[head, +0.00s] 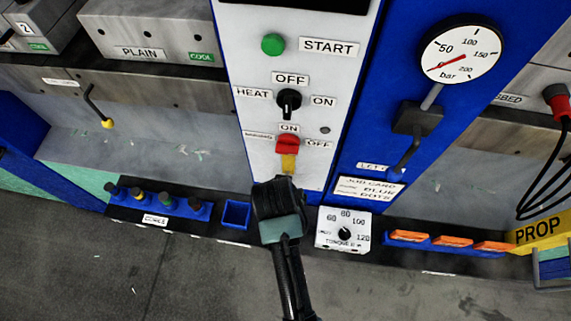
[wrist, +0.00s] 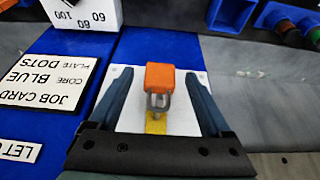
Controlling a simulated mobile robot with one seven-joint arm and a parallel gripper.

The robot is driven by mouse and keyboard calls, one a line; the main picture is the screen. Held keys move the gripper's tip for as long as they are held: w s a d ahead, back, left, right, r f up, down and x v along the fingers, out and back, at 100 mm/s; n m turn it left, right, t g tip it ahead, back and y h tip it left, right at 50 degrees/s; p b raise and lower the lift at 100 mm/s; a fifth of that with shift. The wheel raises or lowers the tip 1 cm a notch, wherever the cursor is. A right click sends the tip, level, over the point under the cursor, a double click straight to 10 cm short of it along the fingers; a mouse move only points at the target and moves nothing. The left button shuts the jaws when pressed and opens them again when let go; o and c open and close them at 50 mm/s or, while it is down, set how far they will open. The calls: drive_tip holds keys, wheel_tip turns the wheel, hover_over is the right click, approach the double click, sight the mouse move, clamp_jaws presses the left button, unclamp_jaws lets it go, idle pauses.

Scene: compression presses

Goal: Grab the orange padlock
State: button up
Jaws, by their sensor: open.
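The orange padlock (wrist: 160,77) shows in the wrist view, with its grey shackle towards the yellow strip (wrist: 156,122) on the white panel. My gripper (wrist: 158,85) is open, with one dark finger on each side of the padlock and a visible gap on both sides. How deep the padlock sits between the fingers I cannot tell. In the head view my gripper (head: 280,190) is in front of the panel, just below the red switch (head: 288,144) and its yellow strip (head: 288,163). There it hides the padlock.
Below the panel are an empty blue bin (head: 236,214), a torque dial box (head: 344,229) and a blue tray with orange pieces (head: 452,241). A rack of dark knobbed tools (head: 160,200) stands left. A pressure gauge (head: 461,54) and lever (head: 405,152) are at right.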

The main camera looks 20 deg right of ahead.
clamp_jaws()
idle(0.4)
drive_tip(key=shift+r, duration=0.15)
